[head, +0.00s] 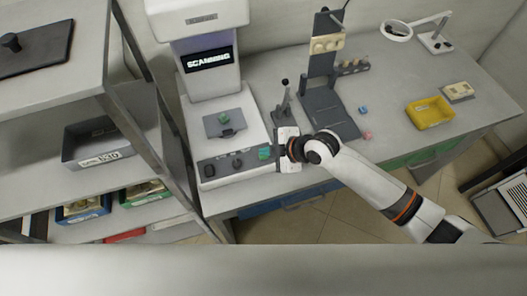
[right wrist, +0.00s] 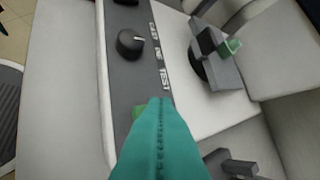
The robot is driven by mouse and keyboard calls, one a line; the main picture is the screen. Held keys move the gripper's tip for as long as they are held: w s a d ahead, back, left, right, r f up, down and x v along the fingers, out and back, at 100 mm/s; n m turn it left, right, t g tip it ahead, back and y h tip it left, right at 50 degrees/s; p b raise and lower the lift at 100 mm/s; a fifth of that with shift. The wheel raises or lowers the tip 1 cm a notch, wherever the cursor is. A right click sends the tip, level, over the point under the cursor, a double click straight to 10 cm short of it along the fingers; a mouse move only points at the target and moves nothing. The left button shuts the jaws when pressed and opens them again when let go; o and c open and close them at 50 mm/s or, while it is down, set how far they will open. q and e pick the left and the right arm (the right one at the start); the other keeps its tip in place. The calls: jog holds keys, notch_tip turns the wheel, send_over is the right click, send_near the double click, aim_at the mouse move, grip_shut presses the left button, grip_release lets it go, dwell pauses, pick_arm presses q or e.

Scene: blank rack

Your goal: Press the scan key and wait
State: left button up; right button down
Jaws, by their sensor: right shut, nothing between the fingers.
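The white scanner machine (head: 240,130) stands on the bench at the left, and its dark screen (head: 208,60) reads "SCANNING". Its grey front panel (right wrist: 140,75) carries dark knobs and labels. A green key (right wrist: 137,111) shows only as a sliver beside my fingers in the right wrist view; the rest is hidden. My right gripper (head: 265,153) is shut and empty, its teal fingertips (right wrist: 160,102) at the right end of the panel over the key. I cannot tell whether they touch it. My left gripper is not in view.
A small green piece (head: 224,117) sits on the machine's dark stage. A dark fixture (head: 325,90) stands right of the machine. A yellow tray (head: 431,112) and a magnifier lamp (head: 397,31) are further right. A shelf rack (head: 130,80) borders the left.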

aim_at(267, 158)
jog(key=shift+r, duration=0.3)
notch_tip(267, 158, up, 5)
jog(key=p, duration=0.4)
dwell(0.5)
